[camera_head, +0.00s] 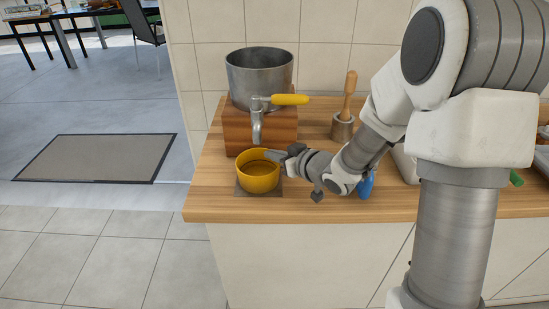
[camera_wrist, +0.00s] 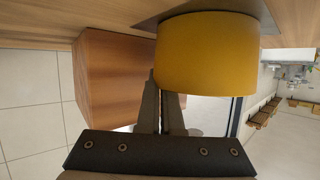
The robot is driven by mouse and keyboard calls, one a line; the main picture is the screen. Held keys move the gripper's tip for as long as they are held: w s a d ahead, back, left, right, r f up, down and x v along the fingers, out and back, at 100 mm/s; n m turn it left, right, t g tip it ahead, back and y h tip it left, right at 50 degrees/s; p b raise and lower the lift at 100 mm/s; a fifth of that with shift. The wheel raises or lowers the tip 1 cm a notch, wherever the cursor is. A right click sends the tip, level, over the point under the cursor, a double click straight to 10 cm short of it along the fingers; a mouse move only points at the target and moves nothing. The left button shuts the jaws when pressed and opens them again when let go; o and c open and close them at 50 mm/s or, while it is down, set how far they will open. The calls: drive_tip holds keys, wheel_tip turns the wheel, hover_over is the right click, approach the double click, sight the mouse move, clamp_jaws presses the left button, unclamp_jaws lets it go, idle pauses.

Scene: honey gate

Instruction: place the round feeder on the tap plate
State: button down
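The round feeder (camera_head: 258,177) is a yellow, open-topped bowl, upright over the dark square tap plate (camera_head: 244,190) on the counter. The plate's edges show around its base; whether it rests on the plate or hovers just above is hard to tell. My gripper (camera_head: 279,157) reaches in from the right at the feeder's rim. In the wrist view the feeder (camera_wrist: 207,55) fills the upper middle, and my gripper's fingers (camera_wrist: 160,95) are close together at its rim, seemingly pinching the wall. The feeder hides part of one finger. The plate (camera_wrist: 262,12) shows behind it.
A metal pot (camera_head: 259,78) with a tap and yellow handle (camera_head: 290,99) stands on a wooden block (camera_head: 245,132) behind the feeder, the spout hanging above it. A pestle in a mortar (camera_head: 343,127) and a blue object (camera_head: 367,186) are right. The counter's front left is clear.

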drive_tip(key=shift+r, duration=0.1)
drive_tip(key=c, duration=1.1)
unclamp_jaws()
